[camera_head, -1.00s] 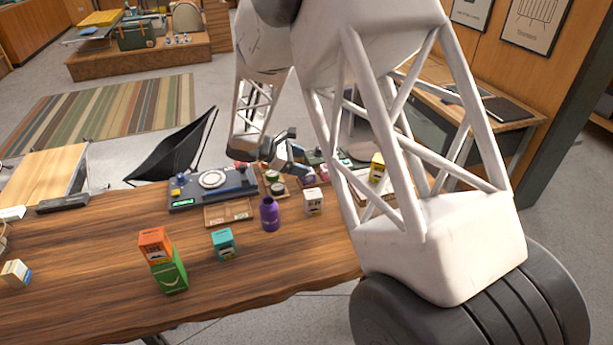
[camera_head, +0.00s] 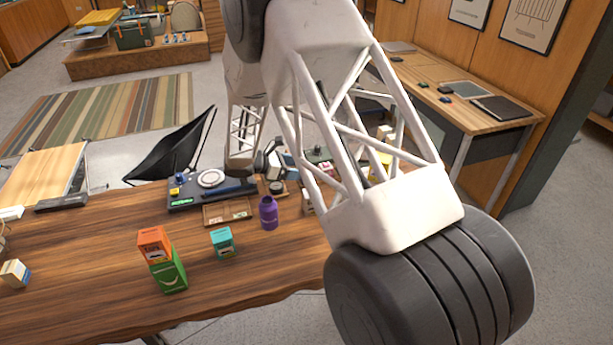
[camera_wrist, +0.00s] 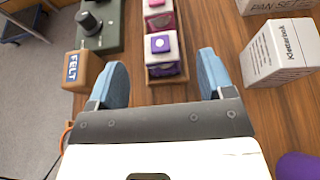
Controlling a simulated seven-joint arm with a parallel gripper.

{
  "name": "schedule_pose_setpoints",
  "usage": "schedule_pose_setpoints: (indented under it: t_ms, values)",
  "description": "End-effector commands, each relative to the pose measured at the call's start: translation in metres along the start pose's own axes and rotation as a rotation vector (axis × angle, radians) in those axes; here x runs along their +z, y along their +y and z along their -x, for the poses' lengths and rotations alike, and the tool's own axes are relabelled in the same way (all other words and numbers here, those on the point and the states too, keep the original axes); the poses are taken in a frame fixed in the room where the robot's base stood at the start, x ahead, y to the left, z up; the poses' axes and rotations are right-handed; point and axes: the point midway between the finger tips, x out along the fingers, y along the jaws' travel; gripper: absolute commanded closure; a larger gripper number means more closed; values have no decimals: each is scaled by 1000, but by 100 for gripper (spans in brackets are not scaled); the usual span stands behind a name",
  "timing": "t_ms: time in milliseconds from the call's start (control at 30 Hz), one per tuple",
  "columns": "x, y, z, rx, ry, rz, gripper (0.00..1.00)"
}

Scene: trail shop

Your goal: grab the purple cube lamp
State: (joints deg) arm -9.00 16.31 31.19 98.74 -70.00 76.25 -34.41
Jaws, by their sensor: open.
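In the wrist view, a small cube lamp with a white top bearing a purple square (camera_wrist: 160,44) sits at the near end of a narrow wooden tray (camera_wrist: 183,60). Its near side looks purple. A similar cube with a pink top (camera_wrist: 160,20) is just behind it in the same tray. My gripper (camera_wrist: 161,66) is open, its two blue fingers spread to the left and right of the near cube, with nothing held between them. How far above the cube it is, I cannot tell.
Right of the fingers stands a white box (camera_wrist: 280,52). Left are a tan FELT box (camera_wrist: 82,70) and a dark green device with a knob (camera_wrist: 98,25).

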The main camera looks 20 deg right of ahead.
Motion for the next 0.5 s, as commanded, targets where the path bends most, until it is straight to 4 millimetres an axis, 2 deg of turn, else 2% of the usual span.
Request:
schedule_pose_setpoints:
  t_ms: [233,500]
  values:
    - [0,0,-19,-1,1,0,26]
    - [0,0,-21,0,1,0,26]
